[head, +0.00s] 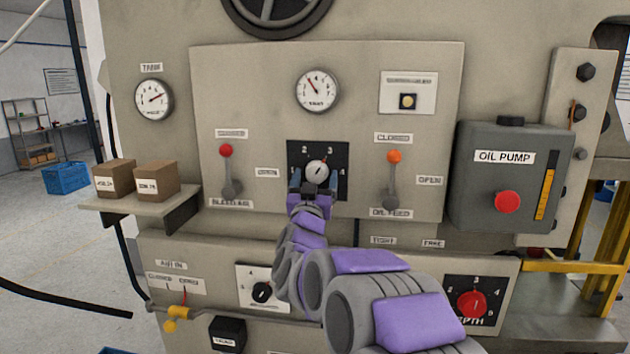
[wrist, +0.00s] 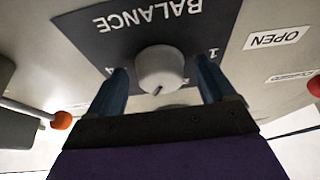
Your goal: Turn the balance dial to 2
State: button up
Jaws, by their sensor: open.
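The balance dial (head: 316,168) is a round pale grey knob on a black plate (head: 298,152) in the middle of the panel. In the head view, 2 and 3 show above the knob and 4 to its right. The wrist view shows the dial (wrist: 160,70) upside down, with BALANCE on its plate. Its dark mark points down and slightly left there, which seems to be towards 3. My gripper (head: 314,182) is open, its fingers on either side of the knob. I cannot tell whether they touch it. The lower knob edge is partly hidden.
A red-knobbed lever (head: 227,170) stands left of the dial and an orange-knobbed lever (head: 393,175) right of it. Gauges (head: 317,91) are above. A shelf with boxes (head: 152,182) juts out at left, the oil pump box (head: 470,180) at right. More dials (head: 263,291) sit below.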

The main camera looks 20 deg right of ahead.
jog(key=shift+a, duration=0.15)
jog(key=shift+c, duration=0.4)
jog(key=shift+c, duration=0.7)
jog(key=shift+s, duration=0.1)
jog(key=c, duration=0.8)
jog(key=shift+n, duration=0.3)
jog(key=n+y, duration=0.1)
jog(key=n, duration=0.1)
jog(key=n+t+y, duration=0.1)
jog(key=shift+s+d+n, duration=0.1)
jog(key=shift+d+n, duration=0.2)
jog(key=shift+n, duration=0.1)
jog(key=n+y, duration=0.1)
jog(key=n, duration=0.1)
jog(key=n+y, duration=0.1)
jog(key=n, duration=0.2)
jog(key=shift+s+d+r+t, duration=0.1)
jog(key=shift+t, duration=0.2)
jog(key=n+y, duration=0.1)
jog(key=n, duration=0.2)
jog(key=n+y, duration=0.2)
jog(key=n, duration=0.1)
jog(key=shift+r+n, duration=0.1)
jog(key=shift+n, duration=0.2)
jog(key=shift+y, duration=0.4)
